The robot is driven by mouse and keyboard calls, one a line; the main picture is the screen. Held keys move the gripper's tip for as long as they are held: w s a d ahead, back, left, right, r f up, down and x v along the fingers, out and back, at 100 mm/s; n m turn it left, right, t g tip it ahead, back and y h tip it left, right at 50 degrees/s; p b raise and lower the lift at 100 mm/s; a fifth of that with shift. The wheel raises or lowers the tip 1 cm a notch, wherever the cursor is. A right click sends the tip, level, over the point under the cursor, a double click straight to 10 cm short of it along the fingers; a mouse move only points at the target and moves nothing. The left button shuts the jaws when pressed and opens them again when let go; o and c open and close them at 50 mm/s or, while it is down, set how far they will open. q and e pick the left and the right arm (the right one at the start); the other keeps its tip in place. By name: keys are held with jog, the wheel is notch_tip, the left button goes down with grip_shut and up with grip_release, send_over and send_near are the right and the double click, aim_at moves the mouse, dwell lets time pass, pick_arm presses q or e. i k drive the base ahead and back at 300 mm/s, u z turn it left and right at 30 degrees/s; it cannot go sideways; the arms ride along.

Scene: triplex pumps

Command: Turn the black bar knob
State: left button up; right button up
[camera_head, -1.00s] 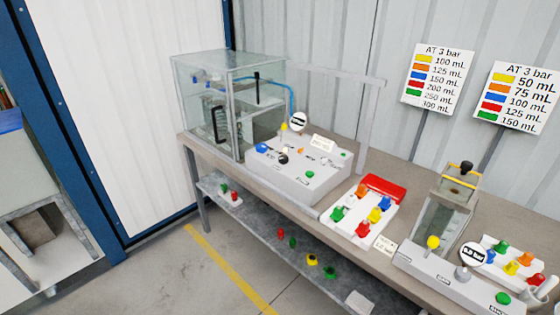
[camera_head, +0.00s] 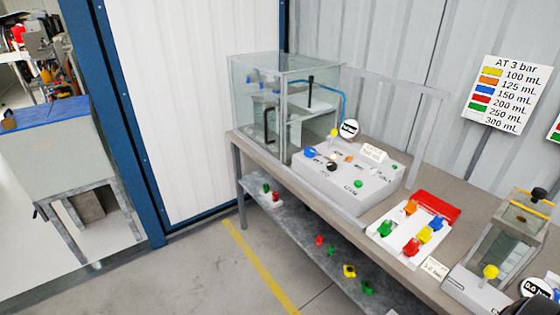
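A small black knob (camera_head: 332,166) sits on the sloped face of the grey-white control box (camera_head: 350,188), below a blue knob (camera_head: 310,153). It is too small to tell its exact shape or how it is turned. The box stands on the long bench in front of a clear glass tank (camera_head: 262,100). Neither of my grippers can be made out. A dark shape is cut off at the bottom right corner, and I cannot tell what it is.
A red and white tray (camera_head: 393,238) of coloured knobs lies right of the box. A second pump unit (camera_head: 500,240) stands farther right. The bench's lower shelf (camera_head: 290,222) holds several coloured parts. Open floor (camera_head: 195,270) lies in front, and a grey cabinet (camera_head: 65,150) stands at left.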

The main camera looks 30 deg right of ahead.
aim_at(331, 166)
jog(key=u, duration=0.05)
jog(key=i, duration=1)
jog(key=z, duration=2.75)
